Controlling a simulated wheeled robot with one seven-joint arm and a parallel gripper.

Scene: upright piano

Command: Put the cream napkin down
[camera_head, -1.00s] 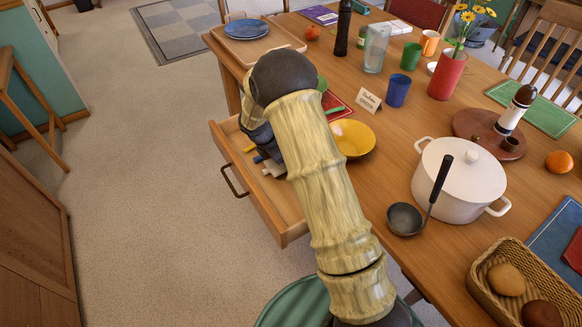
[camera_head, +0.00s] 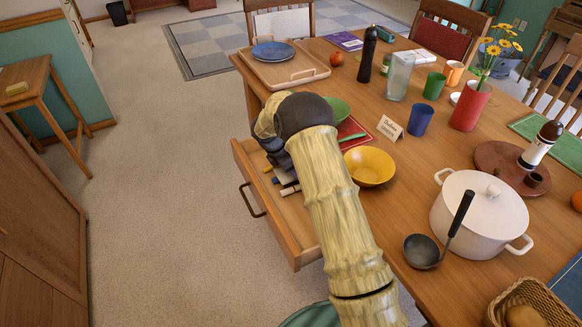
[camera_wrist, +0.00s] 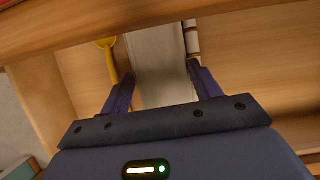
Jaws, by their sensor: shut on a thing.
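The cream napkin (camera_wrist: 158,58) shows in the wrist view as a pale, flat, folded strip between my two fingers. My gripper (camera_wrist: 160,74) is shut on it. Beneath it is the wooden floor of the open drawer (camera_head: 285,222); whether the napkin touches that floor I cannot tell. In the head view my gripper is over the far part of the drawer, and my arm hides most of it and the napkin.
A yellow utensil (camera_wrist: 109,62) and a pale, rod-like piece (camera_wrist: 192,38) lie beside the napkin. On the table near the drawer are a yellow bowl (camera_head: 370,167), a red mat (camera_head: 350,129) and a white pot (camera_head: 480,215). The drawer's near part is bare.

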